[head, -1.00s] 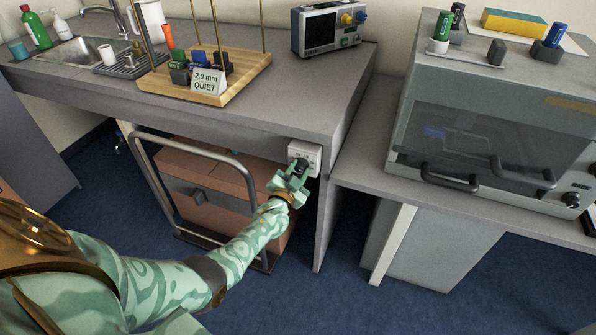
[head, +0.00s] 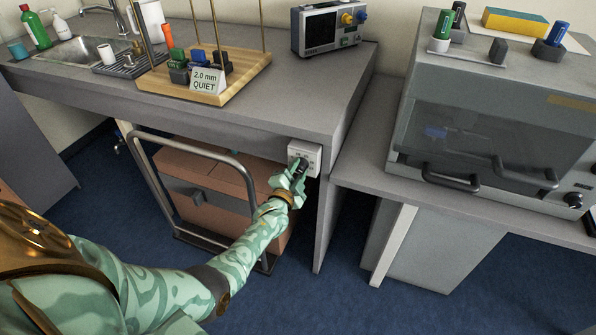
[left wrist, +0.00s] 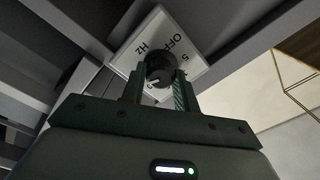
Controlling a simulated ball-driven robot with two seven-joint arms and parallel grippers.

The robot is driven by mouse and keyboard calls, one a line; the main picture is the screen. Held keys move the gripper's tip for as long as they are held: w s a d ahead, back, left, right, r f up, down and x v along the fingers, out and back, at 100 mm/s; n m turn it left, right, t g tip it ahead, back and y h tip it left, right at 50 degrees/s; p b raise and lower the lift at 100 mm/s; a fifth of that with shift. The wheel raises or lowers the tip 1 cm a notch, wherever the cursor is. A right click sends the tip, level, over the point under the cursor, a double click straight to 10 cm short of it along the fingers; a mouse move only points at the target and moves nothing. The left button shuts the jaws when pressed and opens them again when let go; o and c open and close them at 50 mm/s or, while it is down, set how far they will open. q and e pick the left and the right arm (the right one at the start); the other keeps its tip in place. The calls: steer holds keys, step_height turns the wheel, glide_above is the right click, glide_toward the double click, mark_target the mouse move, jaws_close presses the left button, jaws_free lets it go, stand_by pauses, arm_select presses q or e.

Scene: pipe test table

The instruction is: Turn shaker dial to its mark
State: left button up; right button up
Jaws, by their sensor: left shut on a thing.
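The shaker dial (left wrist: 160,72) is a dark round knob on a white control box (head: 312,151) fixed to the front edge of the bench. In the left wrist view the box face (left wrist: 199,58) shows OFF, 5 and Hz, and a pale pointer line shows on the knob. My left gripper (head: 298,172) reaches up to the box, and its fingers (left wrist: 157,92) are shut on the dial, one on each side. The fingers hide part of the dial and some of its markings. My right gripper is not in view.
A wooden shaker platform (head: 240,80) with a "2.0 mm QUIET" card (head: 207,80) stands on the bench. A cart with a metal handle (head: 190,150) and boxes is below, left of my forearm. A grey hooded cabinet (head: 490,110) stands at the right.

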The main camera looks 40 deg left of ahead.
arm_select(q)
steer(key=shift+f, duration=0.2)
steer(key=o, duration=1)
steer(key=shift+c, duration=0.2)
steer(key=shift+r, duration=0.1)
steer(key=p+v, duration=0.5)
steer(key=v, duration=1.1)
steer(key=shift+s, duration=0.2)
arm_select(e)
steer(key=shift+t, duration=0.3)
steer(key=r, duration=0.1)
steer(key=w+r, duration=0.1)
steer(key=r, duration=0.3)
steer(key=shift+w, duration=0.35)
